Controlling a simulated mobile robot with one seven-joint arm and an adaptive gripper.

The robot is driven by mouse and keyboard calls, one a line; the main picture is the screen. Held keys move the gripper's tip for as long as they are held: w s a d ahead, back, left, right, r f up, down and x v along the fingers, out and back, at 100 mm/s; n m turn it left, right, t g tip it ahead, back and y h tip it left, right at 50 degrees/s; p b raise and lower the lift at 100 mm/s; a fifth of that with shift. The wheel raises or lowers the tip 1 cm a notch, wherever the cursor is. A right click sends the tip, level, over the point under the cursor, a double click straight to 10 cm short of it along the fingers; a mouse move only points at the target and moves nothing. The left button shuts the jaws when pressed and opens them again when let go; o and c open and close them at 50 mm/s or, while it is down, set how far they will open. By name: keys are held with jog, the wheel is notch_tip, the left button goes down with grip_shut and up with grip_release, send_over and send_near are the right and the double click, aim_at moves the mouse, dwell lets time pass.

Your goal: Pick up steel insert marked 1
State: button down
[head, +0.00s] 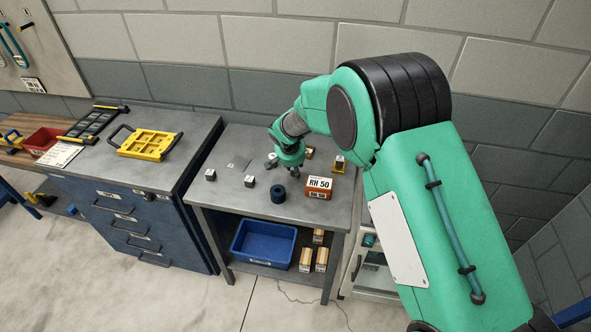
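Several small blocks stand on the grey metal table (230,208). A steel-coloured block (210,175) is at the left, and another steel-coloured block (249,182) is to its right. A small grey piece (271,160) sits just left of my gripper. A block with a brass-coloured part (339,164) is to the right. Marks on the blocks are too small to read, so I cannot tell which is marked 1. My gripper (293,172) points down over the table, among these pieces. Its fingers are small and partly hidden, and I see nothing clearly held.
A dark ring-shaped cylinder (278,194) and an orange box marked RH 50 (318,187) stand in front of my gripper. A blue bin (264,260) is on the shelf below. A yellow frame (150,145) lies on the blue drawer cabinet (140,222). A wall closes the back.

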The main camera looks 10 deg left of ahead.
jog(key=shift+r, duration=0.8)
notch_tip(320, 180, up, 2)
jog(key=shift+r+p, duration=0.1)
jog(key=shift+p, duration=0.4)
jog(key=s+d, duration=0.2)
jog(key=s, duration=0.2)
jog(key=s+d, duration=0.2)
jog(key=s, duration=0.3)
jog(key=s+d+r+p, duration=0.1)
jog(key=s+d, duration=0.2)
jog(key=s, duration=0.2)
jog(key=shift+s, duration=0.15)
